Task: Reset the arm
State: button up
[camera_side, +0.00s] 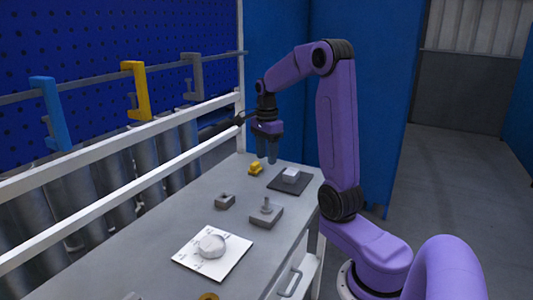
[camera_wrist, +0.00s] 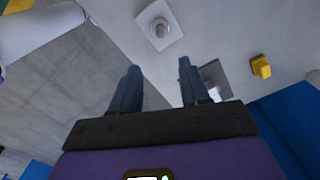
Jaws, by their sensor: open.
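My gripper (camera_side: 266,160) hangs pointing down above the far part of the grey workbench (camera_side: 185,215). It is open, with nothing between its fingers. In the wrist view its two dark fingers (camera_wrist: 158,70) stand apart, with only bare surface between them. A small yellow part (camera_side: 255,169) lies on the bench close to the gripper in the side view. A yellow part also shows at the right of the wrist view (camera_wrist: 261,67). A white block (camera_side: 291,175) sits on a dark square plate (camera_side: 277,184) to the gripper's right.
A grey block with an upright post (camera_side: 266,209) and a small grey block (camera_side: 225,201) stand mid-bench. Nearer, a white marked plate (camera_side: 192,263) bears a pale round part (camera_side: 211,245). White rails (camera_side: 110,200) run along the left. A blue panel (camera_side: 280,80) stands behind.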

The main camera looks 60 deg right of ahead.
dwell(0.4)
jog(key=s+a+n, duration=0.3)
jog(key=a+n, duration=1.3)
jog(key=a, duration=0.4)
jog(key=s+a+f+n, duration=0.1)
jog(key=s+a+n, duration=0.3)
jog(key=s+n, duration=0.5)
jog(key=s+a+f+n, duration=0.2)
jog(key=s+a+n, duration=0.2)
jog(key=s+n, duration=0.5)
jog(key=shift+s+a+f+n, duration=0.25)
jog(key=shift+s+a+n, duration=0.15)
jog(key=shift+n, duration=0.3)
jog(key=shift+w, duration=0.1)
